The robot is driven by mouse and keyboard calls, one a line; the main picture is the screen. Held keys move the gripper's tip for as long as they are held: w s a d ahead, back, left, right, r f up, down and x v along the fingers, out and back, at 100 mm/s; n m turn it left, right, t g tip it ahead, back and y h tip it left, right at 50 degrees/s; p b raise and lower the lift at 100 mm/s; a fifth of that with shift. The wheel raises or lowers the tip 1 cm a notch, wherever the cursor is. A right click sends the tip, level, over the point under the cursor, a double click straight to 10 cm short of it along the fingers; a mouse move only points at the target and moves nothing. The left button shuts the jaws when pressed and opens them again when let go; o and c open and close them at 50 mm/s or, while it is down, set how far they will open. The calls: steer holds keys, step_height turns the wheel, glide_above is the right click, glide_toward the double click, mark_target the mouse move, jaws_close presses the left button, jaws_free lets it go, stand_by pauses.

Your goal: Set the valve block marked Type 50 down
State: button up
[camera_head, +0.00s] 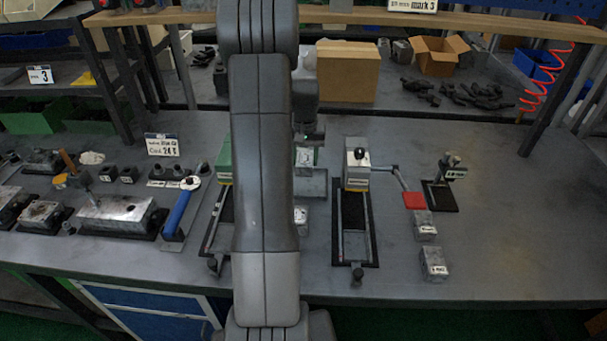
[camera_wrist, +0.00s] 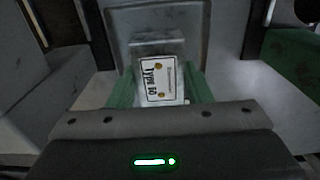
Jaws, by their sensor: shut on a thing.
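The valve block (camera_wrist: 160,80) is between the green fingers of my gripper (camera_wrist: 160,92) in the wrist view. Its white label faces the camera and seems to read Type 50, though the print is small and turned. My gripper is shut on it. In the head view the held block (camera_head: 304,157) shows just right of my arm, below my gripper (camera_head: 308,143). A grey metal piece (camera_head: 313,184) lies just in front of it. I cannot tell whether the block touches a surface. My arm hides part of the bench behind it.
Two small labelled blocks (camera_head: 425,226) (camera_head: 433,263) stand at the right, near a red pad (camera_head: 414,200). A black-railed fixture (camera_head: 353,222) with a lever is right of my arm. Metal parts (camera_head: 115,214) crowd the left. The bench's far right (camera_head: 530,220) is clear.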

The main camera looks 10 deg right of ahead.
mark_target(305, 158)
steer(key=shift+f+p, duration=0.4)
steer(key=shift+f, duration=3)
steer(key=shift+f, duration=0.25)
steer(key=o, duration=1.3)
steer(key=shift+c, duration=0.2)
steer(key=shift+r, duration=0.1)
step_height(305, 158, up, 12)
steer(key=shift+r+b, duration=0.15)
steer(key=shift+b, duration=0.35)
